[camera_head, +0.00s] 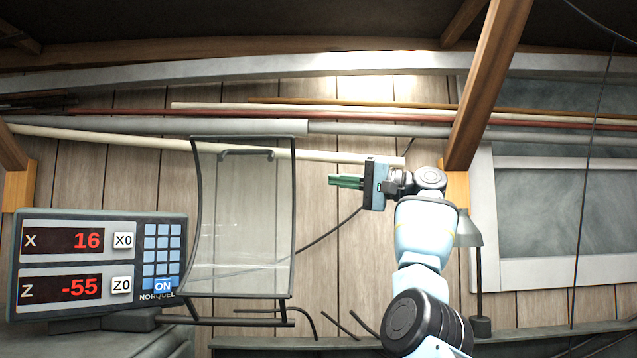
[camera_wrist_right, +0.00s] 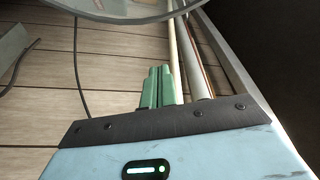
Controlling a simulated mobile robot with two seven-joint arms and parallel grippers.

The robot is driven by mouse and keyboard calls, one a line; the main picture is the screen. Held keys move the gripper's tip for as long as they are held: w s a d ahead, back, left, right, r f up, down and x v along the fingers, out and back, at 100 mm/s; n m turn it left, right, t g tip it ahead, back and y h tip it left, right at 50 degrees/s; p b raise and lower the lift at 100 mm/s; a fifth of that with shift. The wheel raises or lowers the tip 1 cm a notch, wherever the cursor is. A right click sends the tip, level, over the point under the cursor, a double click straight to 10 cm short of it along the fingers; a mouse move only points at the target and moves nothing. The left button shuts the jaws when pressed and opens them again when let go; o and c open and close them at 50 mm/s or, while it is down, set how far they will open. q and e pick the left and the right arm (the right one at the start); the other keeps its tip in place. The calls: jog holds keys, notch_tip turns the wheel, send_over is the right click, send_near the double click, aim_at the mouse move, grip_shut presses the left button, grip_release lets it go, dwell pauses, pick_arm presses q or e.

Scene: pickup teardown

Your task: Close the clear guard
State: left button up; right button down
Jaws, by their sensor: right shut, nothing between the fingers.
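The clear guard (camera_head: 240,215) is a curved transparent panel in a dark frame, in the left middle of the head view. It stands raised, with a dark handle (camera_head: 246,152) near its top edge and a dark bar at its lower end. My right gripper (camera_head: 333,181) is to the right of the guard, apart from it, with its green fingers pointing left toward the frame. The fingers are together and empty. They also show in the right wrist view (camera_wrist_right: 159,84), below a curved dark-rimmed edge at the top that may be the guard. My left gripper is not in view.
A readout box (camera_head: 100,263) with red digits and a keypad stands left of the guard. Long pipes (camera_head: 380,130) run along the plank wall behind.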

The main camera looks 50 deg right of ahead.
jog(key=x, duration=0.9)
jog(key=shift+w, duration=0.2)
jog(key=shift+s+a, duration=0.1)
jog(key=shift+a, duration=0.05)
jog(key=shift+s+a+f, duration=0.4)
jog(key=shift+s+a, duration=0.1)
jog(key=shift+a, duration=0.1)
jog(key=shift+s+a+f, duration=0.4)
jog(key=shift+s+a, duration=0.05)
jog(key=shift+a, duration=0.2)
